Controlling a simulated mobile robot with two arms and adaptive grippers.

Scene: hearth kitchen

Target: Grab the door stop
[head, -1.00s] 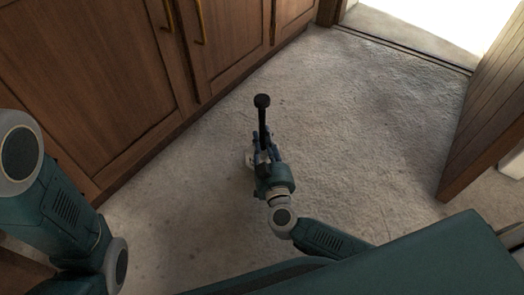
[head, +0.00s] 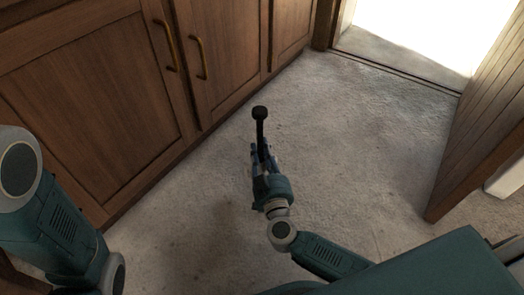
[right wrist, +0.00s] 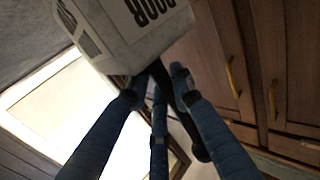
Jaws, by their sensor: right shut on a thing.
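The door stop shows in the head view as a thin black handle with a round black knob (head: 260,112) at its far end. In the right wrist view its pale block (right wrist: 135,28) with dark lettering fills the top, and the black handle runs down from it to the knob (right wrist: 201,153). My right gripper (head: 262,150) is shut on the handle; in the right wrist view its blue fingers (right wrist: 157,92) close around the handle close to the block. In the head view the block is mostly hidden by the gripper. My left gripper is out of view.
Wooden cabinets (head: 90,90) with brass handles line the left. An open wooden door (head: 475,130) stands at the right, beside a bright doorway (head: 410,35). The grey carpet (head: 350,140) between them is clear.

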